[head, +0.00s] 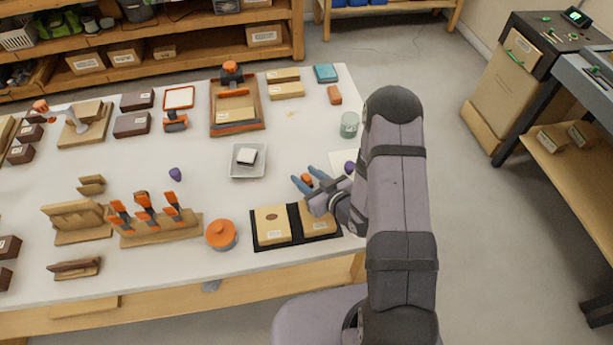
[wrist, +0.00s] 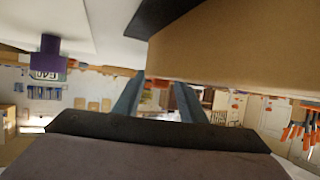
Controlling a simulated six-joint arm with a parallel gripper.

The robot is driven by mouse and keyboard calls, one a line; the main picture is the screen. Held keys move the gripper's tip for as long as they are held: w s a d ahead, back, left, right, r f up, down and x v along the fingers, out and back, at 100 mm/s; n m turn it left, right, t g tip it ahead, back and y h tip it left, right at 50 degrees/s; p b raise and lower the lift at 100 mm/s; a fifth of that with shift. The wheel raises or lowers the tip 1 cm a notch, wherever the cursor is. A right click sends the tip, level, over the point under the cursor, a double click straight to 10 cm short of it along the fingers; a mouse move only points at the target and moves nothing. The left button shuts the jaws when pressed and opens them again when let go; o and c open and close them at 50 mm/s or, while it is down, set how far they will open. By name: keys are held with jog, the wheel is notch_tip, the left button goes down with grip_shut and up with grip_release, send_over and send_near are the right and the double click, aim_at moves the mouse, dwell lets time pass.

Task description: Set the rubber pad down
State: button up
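My gripper (head: 307,179), with blue-grey fingers, is over the right part of the white bench, just behind the black tray. A small orange-red piece (head: 306,178) fills the gap between its fingertips; I take it as the rubber pad. In the wrist view the fingers (wrist: 158,86) stand apart with the orange piece (wrist: 156,82) between their tips. The gripper appears shut on it. Its underside is hidden, so I cannot tell whether it touches the bench.
A black tray (head: 256,238) with two tan blocks lies just in front of my gripper. A purple piece (head: 350,167) and a green cup (head: 349,125) stand close by on the right. An orange round pot (head: 221,235) and a white dish (head: 237,172) are left. Bench between dish and gripper is clear.

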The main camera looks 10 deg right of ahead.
jog(key=shift+r, duration=0.1)
jog(key=shift+r, duration=0.15)
jog(key=shift+s+d, duration=0.2)
jog(key=shift+s, duration=0.05)
jog(key=v, duration=0.9)
jog(key=shift+s+d+r+p, duration=0.1)
jog(key=shift+s+r+p, duration=0.1)
jog(key=shift+r+p, duration=0.2)
jog(key=shift+p+v, duration=0.8)
jog(key=shift+v, duration=0.05)
jog(key=shift+f, duration=0.15)
